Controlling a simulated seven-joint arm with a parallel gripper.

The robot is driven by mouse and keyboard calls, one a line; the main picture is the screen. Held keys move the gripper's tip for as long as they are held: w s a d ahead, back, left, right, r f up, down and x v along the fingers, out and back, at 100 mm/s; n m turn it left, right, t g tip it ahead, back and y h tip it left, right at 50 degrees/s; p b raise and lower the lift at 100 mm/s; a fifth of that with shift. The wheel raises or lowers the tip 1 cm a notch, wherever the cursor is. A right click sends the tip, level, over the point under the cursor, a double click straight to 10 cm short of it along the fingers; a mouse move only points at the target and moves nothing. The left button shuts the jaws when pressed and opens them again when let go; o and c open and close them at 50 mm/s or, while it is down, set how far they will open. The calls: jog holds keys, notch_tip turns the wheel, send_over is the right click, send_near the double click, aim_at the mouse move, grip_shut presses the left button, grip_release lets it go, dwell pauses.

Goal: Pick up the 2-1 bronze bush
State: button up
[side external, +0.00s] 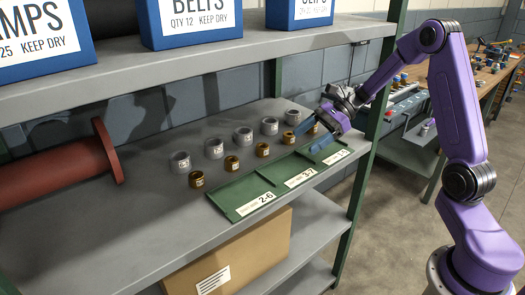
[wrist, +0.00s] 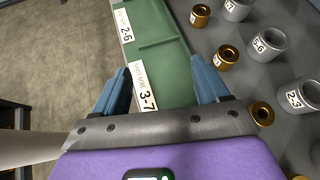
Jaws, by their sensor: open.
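Several small bronze bushes stand in a row on the grey shelf. In the side view they include a near one (side external: 196,179), a second (side external: 231,163), a third (side external: 262,150) and a fourth (side external: 289,138). In the wrist view bronze bushes show at the top (wrist: 200,15), farther down (wrist: 228,57) and beside the right finger (wrist: 262,113). Their labels are too small to read, so I cannot tell which is 2-1. My gripper (side external: 312,137) is open and empty near the row's far end. In the wrist view its blue fingers (wrist: 160,66) hang over the green tray, apart from the bushes.
The divided green tray (side external: 235,197) has labels 2-6 and 3-7. A red flanged pipe (side external: 60,168) lies left. An upper shelf (side external: 200,62) is overhead.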

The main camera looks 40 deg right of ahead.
jog(key=w+d+m+t, duration=0.1)
jog(key=d+m, duration=0.1)
jog(key=d, duration=0.1)
jog(key=w+d+m+t, duration=0.2)
jog(key=d, duration=0.1)
jog(key=w+d+m+t, duration=0.1)
jog(key=d+m, duration=0.1)
jog(key=d, duration=0.1)
jog(key=shift+w+d+f+t, duration=0.3)
jog(key=shift+d+f+t, duration=0.1)
send_near(259, 147)
jog(key=shift+w+a+f, duration=0.1)
jog(key=shift+w+f, duration=0.2)
jog(key=shift+w, duration=0.5)
jog(key=shift+h, duration=0.3)
jog(key=shift+s+x, duration=0.25)
jog(key=shift+x, duration=2.5)
jog(key=shift+a, duration=0.1)
jog(key=c, duration=1.3)
grip_shut()
jog(key=shift+r, duration=0.1)
